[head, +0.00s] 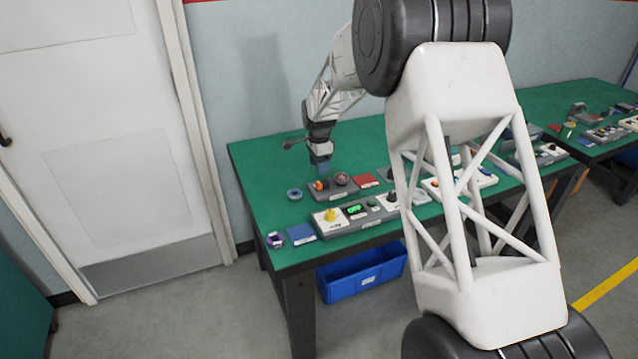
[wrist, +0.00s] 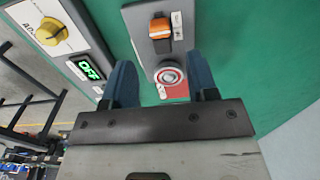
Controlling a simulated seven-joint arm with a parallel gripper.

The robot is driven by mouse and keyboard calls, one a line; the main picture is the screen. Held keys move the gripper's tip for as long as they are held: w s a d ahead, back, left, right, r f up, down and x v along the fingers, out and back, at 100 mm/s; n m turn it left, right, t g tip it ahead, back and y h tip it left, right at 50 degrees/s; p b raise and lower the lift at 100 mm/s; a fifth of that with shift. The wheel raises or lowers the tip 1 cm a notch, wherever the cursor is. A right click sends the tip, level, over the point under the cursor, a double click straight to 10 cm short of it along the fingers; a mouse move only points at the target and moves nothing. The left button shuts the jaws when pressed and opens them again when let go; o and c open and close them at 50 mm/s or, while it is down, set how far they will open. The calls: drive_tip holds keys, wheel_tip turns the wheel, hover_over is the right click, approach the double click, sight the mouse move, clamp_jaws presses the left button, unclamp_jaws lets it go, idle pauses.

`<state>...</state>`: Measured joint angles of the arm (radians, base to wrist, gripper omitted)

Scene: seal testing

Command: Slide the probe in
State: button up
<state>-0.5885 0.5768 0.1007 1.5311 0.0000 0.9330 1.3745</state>
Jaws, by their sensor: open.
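My gripper (head: 320,166) is over the left part of the green table, pointing down. In the wrist view its two blue fingers (wrist: 162,66) are apart with nothing held between them. Beyond them is a grey box (wrist: 141,20) with an orange block-shaped part (wrist: 160,28) and a round silver-and-red ringed part (wrist: 169,76). The round part shows between the fingers; whether they are at its height I cannot tell. The same grey box (head: 332,196) shows in the head view just below the gripper. I cannot tell for certain which part is the probe.
A panel with a yellow knob (head: 331,215) and a lit green display (head: 355,209) stands in front of the box. A blue ring (head: 294,194), a red square (head: 366,181) and a blue square (head: 301,233) lie nearby. My arm hides the table's middle.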

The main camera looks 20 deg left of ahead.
sight(319, 183)
idle(0.3)
drive_tip(key=shift+f, duration=3.9)
